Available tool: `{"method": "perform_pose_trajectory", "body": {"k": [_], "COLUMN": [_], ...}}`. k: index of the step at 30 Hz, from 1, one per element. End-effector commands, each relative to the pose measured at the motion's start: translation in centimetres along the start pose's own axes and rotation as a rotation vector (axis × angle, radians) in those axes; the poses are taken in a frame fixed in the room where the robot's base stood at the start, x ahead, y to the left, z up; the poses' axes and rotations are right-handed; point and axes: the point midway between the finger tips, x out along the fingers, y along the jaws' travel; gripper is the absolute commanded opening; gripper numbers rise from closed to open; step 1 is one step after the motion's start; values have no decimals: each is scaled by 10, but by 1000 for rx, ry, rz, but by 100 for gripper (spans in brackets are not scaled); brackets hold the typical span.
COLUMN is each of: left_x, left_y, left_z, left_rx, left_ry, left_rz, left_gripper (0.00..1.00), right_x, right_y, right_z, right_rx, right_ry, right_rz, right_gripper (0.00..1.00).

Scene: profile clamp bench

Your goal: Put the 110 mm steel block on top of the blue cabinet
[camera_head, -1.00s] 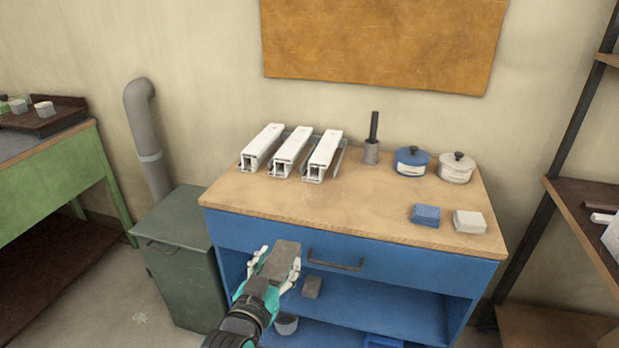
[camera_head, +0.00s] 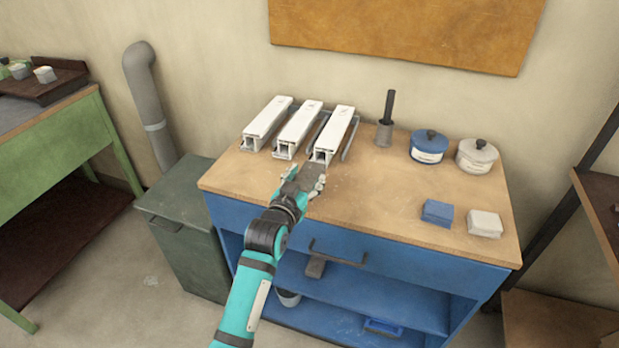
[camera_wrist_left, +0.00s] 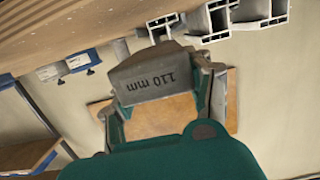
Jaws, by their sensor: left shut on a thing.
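My left gripper (camera_head: 305,182) is shut on a grey steel block (camera_head: 310,176), held over the front left part of the cabinet top. In the left wrist view the block (camera_wrist_left: 160,80) shows "110 mm" upside down between the fingers (camera_wrist_left: 162,108). The blue cabinet (camera_head: 410,251) has a wooden top (camera_head: 375,200). I cannot tell whether the block touches the top. My right gripper is not in view.
Three white profiles (camera_head: 300,125) lie at the back left of the top, just beyond the gripper. A brush in a holder (camera_head: 384,132), blue tin (camera_head: 428,148), white tin (camera_head: 477,156), blue box (camera_head: 437,212) and white box (camera_head: 485,224) stand rightward. The middle is clear.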

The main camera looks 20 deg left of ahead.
Motion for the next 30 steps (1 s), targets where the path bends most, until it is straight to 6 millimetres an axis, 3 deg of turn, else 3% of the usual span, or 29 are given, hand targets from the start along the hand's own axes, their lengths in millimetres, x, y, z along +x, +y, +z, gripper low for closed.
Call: {"method": "perform_pose_trajectory", "body": {"k": [3, 9, 18, 30], "left_x": [25, 45, 50, 51], "left_y": [-4, -7, -7, -7], "left_z": [-6, -6, 25, 31], "left_rx": [-1, -1, 0, 0], "left_ry": [9, 8, 6, 8], "left_rz": [0, 0, 0, 0], "left_gripper": [0, 0, 0, 0], "right_x": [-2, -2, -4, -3], "right_y": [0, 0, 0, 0], "right_z": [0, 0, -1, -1], "right_rx": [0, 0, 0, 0], "right_ry": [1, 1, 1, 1], "right_rz": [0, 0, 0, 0], "right_gripper": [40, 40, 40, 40]}}
